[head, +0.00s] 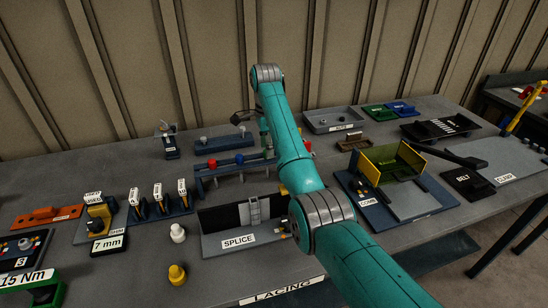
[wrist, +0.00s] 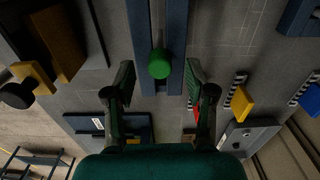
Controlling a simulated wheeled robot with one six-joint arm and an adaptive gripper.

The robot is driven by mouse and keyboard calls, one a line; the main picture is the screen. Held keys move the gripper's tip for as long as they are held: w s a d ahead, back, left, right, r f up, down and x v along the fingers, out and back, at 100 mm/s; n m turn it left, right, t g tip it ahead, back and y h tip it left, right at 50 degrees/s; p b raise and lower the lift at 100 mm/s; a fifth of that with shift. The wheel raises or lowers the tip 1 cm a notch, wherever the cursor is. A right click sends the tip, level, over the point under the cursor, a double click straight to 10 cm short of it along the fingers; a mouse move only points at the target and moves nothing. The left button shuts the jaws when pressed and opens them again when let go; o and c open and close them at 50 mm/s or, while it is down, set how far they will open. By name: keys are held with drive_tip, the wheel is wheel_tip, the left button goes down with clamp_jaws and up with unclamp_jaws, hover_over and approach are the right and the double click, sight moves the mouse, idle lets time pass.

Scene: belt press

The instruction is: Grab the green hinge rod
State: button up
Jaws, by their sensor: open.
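The green hinge rod shows in the wrist view as a round green knob (wrist: 160,63), seen end-on. It sits across two parallel dark blue rails (wrist: 142,25) of a rack. My gripper (wrist: 158,73) is open, with one dark finger on each side of the knob and a gap on both sides. Nothing is between the fingers except the knob in line of sight; how far below the fingertips it lies I cannot tell. In the head view the blue rack (head: 205,180) holds a red knob (head: 212,163) and a blue knob (head: 239,158); my arm hides the green one.
The splice tray (head: 213,245) lies in front of the rack. A yellow comb fixture (head: 388,160) stands to the right of my arm. A grey tray (head: 332,119) is behind. Bare bench lies around the white knob (head: 177,232).

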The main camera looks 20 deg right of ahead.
drive_tip(key=shift+a+f, duration=0.15)
drive_tip(key=shift+f, duration=0.5)
clamp_jaws()
